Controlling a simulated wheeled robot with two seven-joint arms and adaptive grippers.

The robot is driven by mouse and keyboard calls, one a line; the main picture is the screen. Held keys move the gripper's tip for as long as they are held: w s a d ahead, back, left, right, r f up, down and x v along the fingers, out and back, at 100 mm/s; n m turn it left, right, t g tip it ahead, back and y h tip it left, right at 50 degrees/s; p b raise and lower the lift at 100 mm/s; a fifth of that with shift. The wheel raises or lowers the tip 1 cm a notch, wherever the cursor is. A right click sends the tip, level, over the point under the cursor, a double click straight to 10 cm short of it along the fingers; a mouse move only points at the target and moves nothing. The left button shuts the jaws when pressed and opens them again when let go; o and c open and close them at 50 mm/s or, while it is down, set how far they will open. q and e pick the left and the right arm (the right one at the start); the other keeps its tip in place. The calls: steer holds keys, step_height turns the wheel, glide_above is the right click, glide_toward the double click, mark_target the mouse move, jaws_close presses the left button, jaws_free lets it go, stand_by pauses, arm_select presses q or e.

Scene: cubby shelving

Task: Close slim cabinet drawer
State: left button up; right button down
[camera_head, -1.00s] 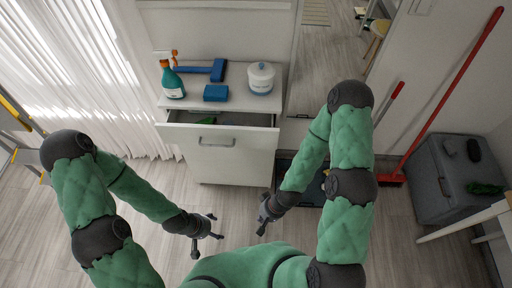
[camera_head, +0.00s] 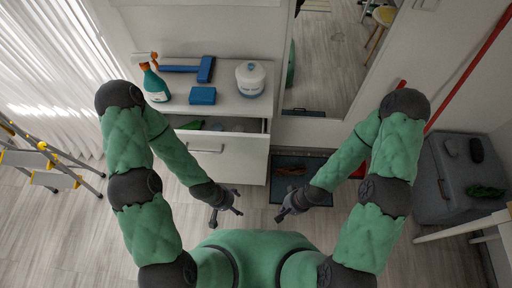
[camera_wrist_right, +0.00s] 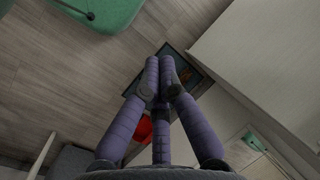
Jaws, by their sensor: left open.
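The slim white cabinet (camera_head: 236,168) stands ahead of me. Its top drawer (camera_head: 207,142) is pulled out, and the gap behind its front shows a green item (camera_head: 192,125) inside. The drawer front has a grey bar handle (camera_head: 205,151). My left forearm covers the left part of the drawer. My left gripper (camera_head: 227,213) is open and empty, in front of and below the drawer front, apart from the handle. My right gripper (camera_head: 282,213) is to the right of it, its fingers together and empty; its closed fingers also show in the right wrist view (camera_wrist_right: 162,68).
A stepladder (camera_head: 45,165) stands left; a grey bin (camera_head: 455,180) stands right.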

steer(key=s+a+r+m+g+y+p, duration=0.1)
steer(key=s+a+r+m+g+y, duration=0.15)
steer(key=s+m, duration=0.35)
steer(key=s+a+r+m+g+y+p, duration=0.1)
steer(key=s+a+m+g+y, duration=0.15)
steer(key=s+m, duration=0.3)
steer(key=w+a+r+m+t+y+p, duration=0.2)
steer(key=a+r+m+y, duration=0.3)
steer(key=a+m, duration=0.45)
steer(key=m+t+h, duration=0.2)
steer(key=m+t, duration=1.4)
steer(key=m, duration=0.5)
glide_toward(237, 146)
steer(key=shift+b+x, duration=0.7)
steer(key=shift+x, duration=1.9)
